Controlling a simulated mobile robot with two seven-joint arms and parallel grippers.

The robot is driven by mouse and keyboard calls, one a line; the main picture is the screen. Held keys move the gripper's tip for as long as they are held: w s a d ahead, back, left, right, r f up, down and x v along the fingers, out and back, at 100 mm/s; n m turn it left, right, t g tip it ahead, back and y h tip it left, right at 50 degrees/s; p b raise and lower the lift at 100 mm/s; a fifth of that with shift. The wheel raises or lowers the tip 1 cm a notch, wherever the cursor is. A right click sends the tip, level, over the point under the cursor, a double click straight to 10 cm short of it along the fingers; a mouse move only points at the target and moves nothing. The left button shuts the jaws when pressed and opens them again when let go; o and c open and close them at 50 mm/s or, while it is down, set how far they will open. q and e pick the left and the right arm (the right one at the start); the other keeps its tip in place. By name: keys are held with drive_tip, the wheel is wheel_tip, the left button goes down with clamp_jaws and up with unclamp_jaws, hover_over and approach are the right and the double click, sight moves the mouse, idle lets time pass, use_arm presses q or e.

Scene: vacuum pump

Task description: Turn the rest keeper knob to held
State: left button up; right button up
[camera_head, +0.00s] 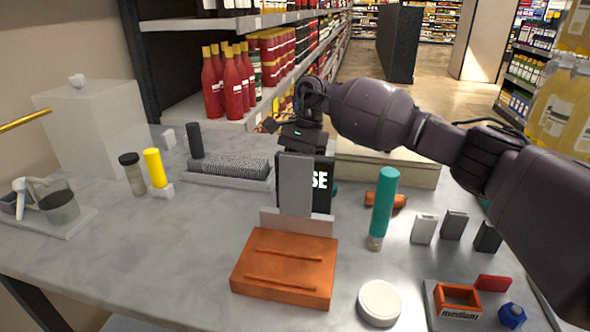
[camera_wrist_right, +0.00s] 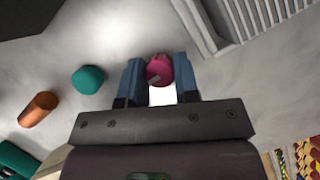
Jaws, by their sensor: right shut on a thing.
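In the right wrist view a round pink knob (camera_wrist_right: 159,70) with a small grey mark sits between the two blue fingers of my right gripper (camera_wrist_right: 160,80). The fingers press on it from both sides, and a white surface shows just below it. I cannot read any label or held mark by the knob. In the head view my right gripper (camera_head: 303,135) reaches in from the right, behind a grey upright plate (camera_head: 295,185) and a black panel (camera_head: 322,180) with white letters ending in "SE". These hide the knob and fingertips there. My left gripper is not in view.
An orange ribbed block (camera_head: 285,267) stands in front of the plate. A tall teal cylinder (camera_head: 383,205) and a white round lid (camera_head: 379,302) stand to its right. A dark textured pad (camera_head: 230,167) lies left of the gripper. The counter's left front is clear.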

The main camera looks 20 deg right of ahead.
drive_tip(key=shift+f, duration=0.1)
idle(0.3)
drive_tip(key=o, duration=0.9)
drive_tip(key=shift+o, duration=0.2)
drive_tip(key=v, duration=1.1)
drive_tip(key=shift+p, duration=0.3)
